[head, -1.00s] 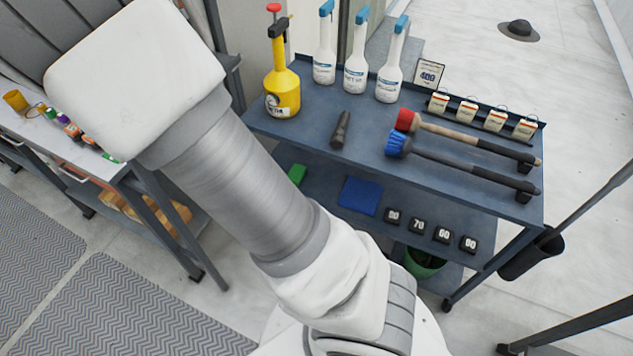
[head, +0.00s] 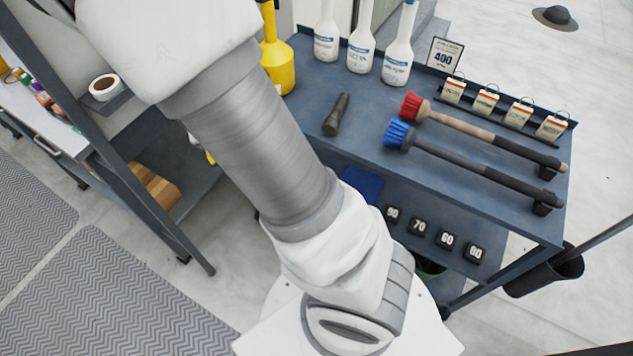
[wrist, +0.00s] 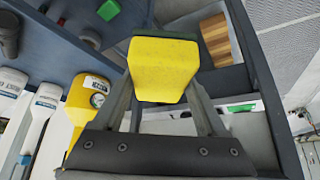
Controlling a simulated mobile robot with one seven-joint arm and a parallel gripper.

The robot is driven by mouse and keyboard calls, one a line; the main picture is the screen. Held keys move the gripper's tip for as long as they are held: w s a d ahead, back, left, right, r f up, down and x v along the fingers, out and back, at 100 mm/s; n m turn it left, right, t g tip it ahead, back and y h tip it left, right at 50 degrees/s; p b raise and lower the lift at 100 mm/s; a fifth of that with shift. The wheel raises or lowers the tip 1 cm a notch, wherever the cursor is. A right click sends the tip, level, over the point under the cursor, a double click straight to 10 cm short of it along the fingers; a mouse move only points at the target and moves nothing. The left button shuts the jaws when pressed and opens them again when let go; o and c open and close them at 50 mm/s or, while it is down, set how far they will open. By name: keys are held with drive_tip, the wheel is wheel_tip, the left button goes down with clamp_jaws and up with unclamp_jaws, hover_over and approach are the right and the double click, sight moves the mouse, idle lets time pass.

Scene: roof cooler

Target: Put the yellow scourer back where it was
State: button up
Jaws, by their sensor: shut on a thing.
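The yellow scourer (wrist: 162,68) is a block held between the two fingers of my gripper (wrist: 164,88) in the wrist view, raised off any surface. The fingers are shut on its sides. My arm crosses the head view, and the gripper itself is out of sight there. A blue pad (head: 362,185) lies on the lower shelf of the blue cart, partly hidden by my arm. A green block (wrist: 108,10) shows on a blue shelf at the top of the wrist view.
A dark-framed bench with a tape roll (head: 104,88) stands at left.

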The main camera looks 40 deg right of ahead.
drive_tip(key=d+f+m+h+b, duration=0.1)
drive_tip(key=d+f+b, duration=0.2)
drive_tip(key=f+b, duration=0.65)
drive_tip(key=d+f+m+b, duration=0.1)
drive_tip(key=d+f+b, duration=0.2)
drive_tip(key=f+b, duration=0.65)
drive_tip(key=s+d+f+m+g+h, duration=0.25)
drive_tip(key=d+f+m, duration=0.45)
drive_tip(key=d, duration=0.5)
drive_tip(key=s+d+f+m+g+h, duration=0.2)
drive_tip(key=s+d+f+m+g, duration=0.35)
drive_tip(key=d, duration=0.55)
drive_tip(key=shift+m+t+y, duration=0.25)
drive_tip(key=shift+m+t, duration=0.1)
drive_tip(key=shift+t, duration=0.45)
drive_tip(key=w+f+b, duration=0.1)
drive_tip(key=w+f, duration=0.1)
drive_tip(key=w, duration=0.2)
drive_tip(key=w+d+f+b, duration=0.1)
drive_tip(key=w+f, duration=0.2)
drive_tip(key=w, duration=0.1)
drive_tip(key=w+d+f+b, duration=0.1)
drive_tip(key=w+f, duration=0.1)
drive_tip(key=w, duration=0.2)
drive_tip(key=shift+w+d+f, duration=0.1)
drive_tip(key=shift+w+f, duration=0.2)
drive_tip(key=shift+f, duration=0.05)
drive_tip(key=shift+w+f, duration=0.25)
drive_tip(key=shift+f+b, duration=0.95)
drive_tip(key=shift+f, duration=0.85)
